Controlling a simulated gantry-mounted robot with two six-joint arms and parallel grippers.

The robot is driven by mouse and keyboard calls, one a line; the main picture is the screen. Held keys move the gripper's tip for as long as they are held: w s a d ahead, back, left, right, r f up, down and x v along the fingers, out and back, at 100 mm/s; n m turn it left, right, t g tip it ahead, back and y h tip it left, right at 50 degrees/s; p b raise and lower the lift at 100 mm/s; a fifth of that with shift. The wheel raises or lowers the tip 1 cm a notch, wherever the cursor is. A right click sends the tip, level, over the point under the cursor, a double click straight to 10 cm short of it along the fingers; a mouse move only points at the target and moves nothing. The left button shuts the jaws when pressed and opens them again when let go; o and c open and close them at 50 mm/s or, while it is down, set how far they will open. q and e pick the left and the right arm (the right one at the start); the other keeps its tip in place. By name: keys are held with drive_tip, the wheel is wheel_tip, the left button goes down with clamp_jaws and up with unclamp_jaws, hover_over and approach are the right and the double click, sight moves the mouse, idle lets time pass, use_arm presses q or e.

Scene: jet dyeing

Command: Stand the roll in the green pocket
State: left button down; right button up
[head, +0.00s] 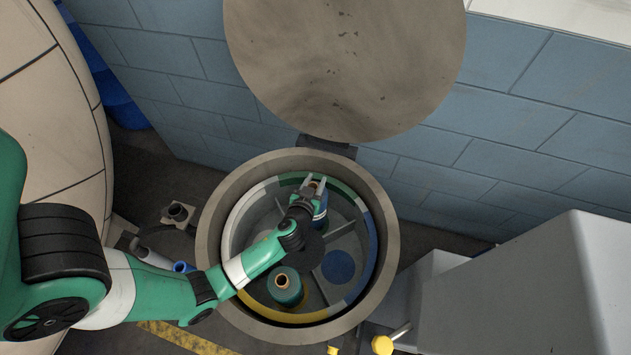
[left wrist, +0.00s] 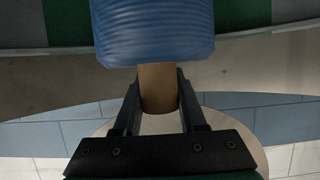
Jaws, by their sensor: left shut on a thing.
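My left gripper (head: 314,185) is shut on the brown core end of a blue roll (head: 320,212). In the left wrist view the core (left wrist: 158,88) sits between the two fingers, with the blue winding (left wrist: 152,32) beyond them. The roll is inside the round drum, at the pocket beside the green rim band (head: 340,190). The green band also shows behind the roll in the left wrist view (left wrist: 72,22). My gripper and arm hide part of the roll; I cannot tell whether its lower end touches the pocket floor. My right gripper is not in view.
The drum's thick rim (head: 210,240) surrounds the pockets, split by grey dividers. A teal roll (head: 286,290) stands at the yellow-banded side. A blue disc (head: 338,266) lies on the floor by the blue band. The round lid (head: 345,65) is open behind; a grey cabinet (head: 510,290) stands right.

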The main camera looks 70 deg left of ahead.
use_arm(q)
drive_tip(key=shift+f+b, duration=0.3)
drive_tip(key=shift+b, duration=0.05)
drive_tip(key=shift+c, duration=2.3)
unclamp_jaws()
drive_tip(key=shift+f, duration=0.1)
drive_tip(key=shift+s, duration=0.1)
